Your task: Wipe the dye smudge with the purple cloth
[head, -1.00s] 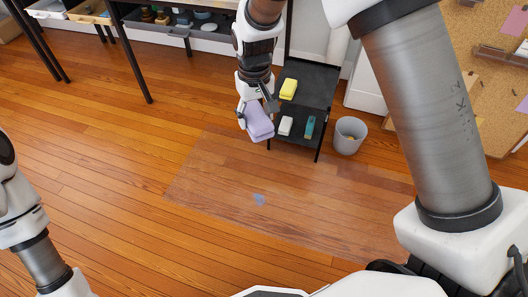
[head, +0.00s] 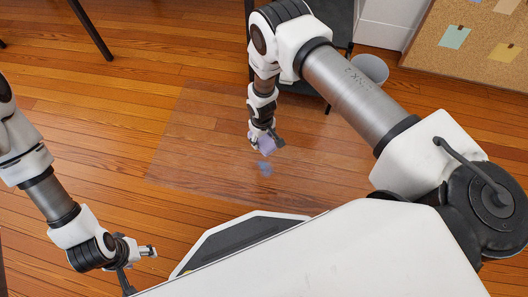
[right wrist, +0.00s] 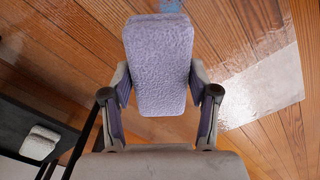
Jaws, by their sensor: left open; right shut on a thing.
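My right gripper (head: 264,140) is shut on the purple cloth (right wrist: 158,65), a thick pad held between its two fingers. In the head view the purple cloth (head: 266,146) is mostly hidden by the gripper and points down over the clear floor mat. The blue dye smudge (head: 265,168) lies on the mat just below the cloth in the picture. A bluish patch of the smudge (right wrist: 170,5) shows at the top edge of the right wrist view. I cannot tell whether the cloth touches the floor. My left gripper (head: 150,251) is open and empty at lower left.
The clear mat (head: 195,130) covers the wood floor around the smudge and is otherwise bare. A dark shelf cart (head: 318,92) stands behind my right arm, with a grey bin (head: 371,68) beside it. A white block (right wrist: 40,142) sits on a dark shelf in the wrist view.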

